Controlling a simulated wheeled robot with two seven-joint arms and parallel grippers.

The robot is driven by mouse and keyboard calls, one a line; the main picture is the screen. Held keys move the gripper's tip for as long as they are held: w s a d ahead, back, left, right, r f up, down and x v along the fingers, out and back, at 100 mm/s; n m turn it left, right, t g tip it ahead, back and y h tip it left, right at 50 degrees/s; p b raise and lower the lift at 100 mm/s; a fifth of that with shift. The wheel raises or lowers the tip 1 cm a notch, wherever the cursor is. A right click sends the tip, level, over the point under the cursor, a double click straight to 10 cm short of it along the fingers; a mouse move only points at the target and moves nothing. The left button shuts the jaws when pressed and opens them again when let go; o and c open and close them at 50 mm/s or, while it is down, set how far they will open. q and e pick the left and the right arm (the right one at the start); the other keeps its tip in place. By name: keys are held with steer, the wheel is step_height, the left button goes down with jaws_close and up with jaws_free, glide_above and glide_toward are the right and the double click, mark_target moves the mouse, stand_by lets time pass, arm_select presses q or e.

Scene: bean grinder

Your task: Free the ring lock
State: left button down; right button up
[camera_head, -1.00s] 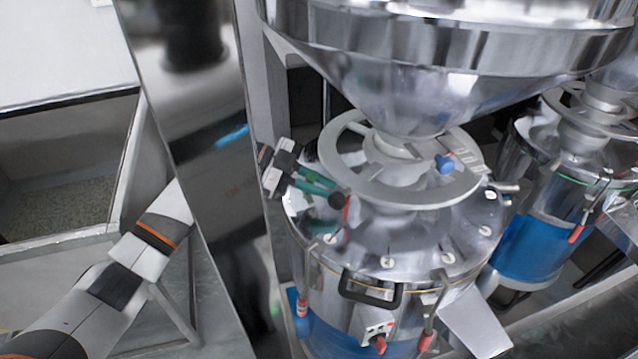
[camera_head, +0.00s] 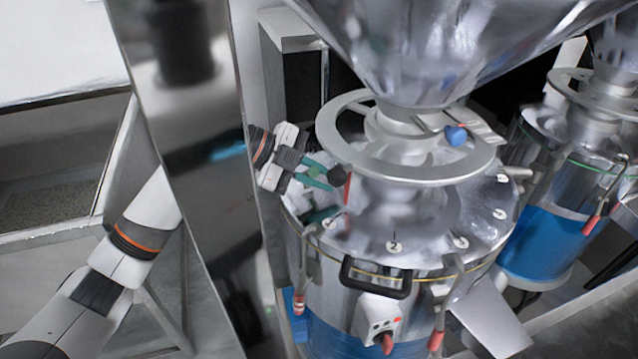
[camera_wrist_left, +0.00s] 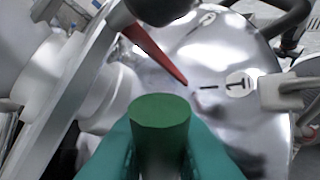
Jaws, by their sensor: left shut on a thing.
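The ring lock is a flat grey ring (camera_head: 440,174) around the neck below the steel hopper. A dark green knob (camera_head: 337,176) sits at its left front edge, and it also shows in the left wrist view (camera_wrist_left: 160,112). My left gripper (camera_head: 326,179), with teal fingers, is shut on this knob from the left. A red pointer (camera_head: 347,188) hangs below the ring beside the knob and points down to the lid near a mark "1" in the left wrist view (camera_wrist_left: 168,57). A blue knob (camera_head: 456,136) sits on the ring's right side. My right gripper is out of view.
The steel hopper (camera_head: 430,50) overhangs the ring closely. The lid has several clamps and a black handle (camera_head: 376,279) in front. A tall shiny post (camera_head: 190,160) stands left, near my left arm. A second grinder (camera_head: 545,240) stands at right.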

arm_select(q)
steer(key=shift+s+f+m+t+y+b, duration=0.15)
steer(key=shift+f+m+t+y+b, duration=0.15)
steer(key=shift+t+b, duration=0.15)
stand_by(0.3)
steer(key=c, duration=1.7)
jaws_free()
steer(key=shift+b+v, duration=1.25)
steer(key=shift+v, duration=4.7)
steer(key=shift+s, duration=0.1)
steer(key=shift+c, duration=0.2)
